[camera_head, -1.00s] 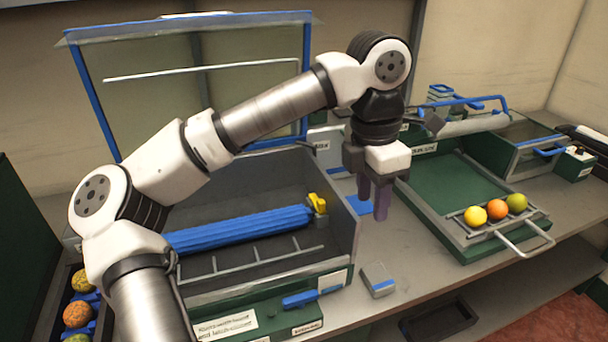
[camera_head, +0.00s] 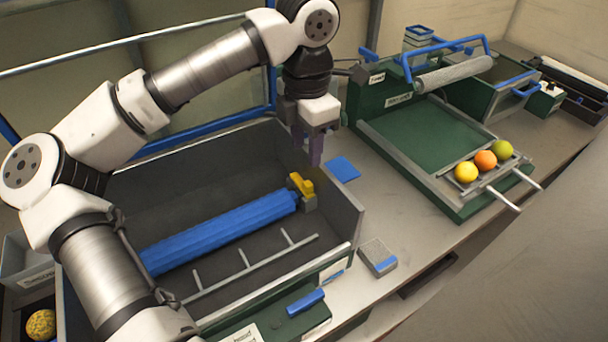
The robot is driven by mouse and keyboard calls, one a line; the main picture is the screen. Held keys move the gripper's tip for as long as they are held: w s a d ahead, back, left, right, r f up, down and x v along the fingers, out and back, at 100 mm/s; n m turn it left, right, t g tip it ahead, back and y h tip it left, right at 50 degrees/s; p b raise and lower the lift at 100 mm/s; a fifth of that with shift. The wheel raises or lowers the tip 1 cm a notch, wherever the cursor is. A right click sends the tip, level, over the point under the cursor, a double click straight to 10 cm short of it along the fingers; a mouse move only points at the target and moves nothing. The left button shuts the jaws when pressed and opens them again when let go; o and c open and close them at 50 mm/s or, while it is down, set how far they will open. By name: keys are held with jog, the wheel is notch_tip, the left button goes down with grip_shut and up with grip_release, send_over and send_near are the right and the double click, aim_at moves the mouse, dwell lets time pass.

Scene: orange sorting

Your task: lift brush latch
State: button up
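The blue brush roller (camera_head: 220,232) lies inside the grey open-topped box (camera_head: 345,205). A yellow latch (camera_head: 301,185) sits on a grey block at the roller's right end. My gripper (camera_head: 309,150) points down above the box's back right part, up and slightly right of the latch, apart from it. Its dark purple fingers overlap in this view, so the gap between them cannot be judged. No object shows between them.
The box's framed lid stands raised behind my arm. A green tray (camera_head: 374,133) at right holds yellow, orange and green fruit (camera_head: 486,159) on a wire rack. A grey-and-blue block (camera_head: 378,257) and a blue pad (camera_head: 343,169) lie on the bench.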

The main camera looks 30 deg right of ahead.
aim_at(306, 184)
notch_tip(306, 184, down, 10)
jog(key=shift+r+p, duration=0.15)
jog(key=shift+p, duration=0.8)
jog(key=shift+c, duration=0.3)
grip_shut()
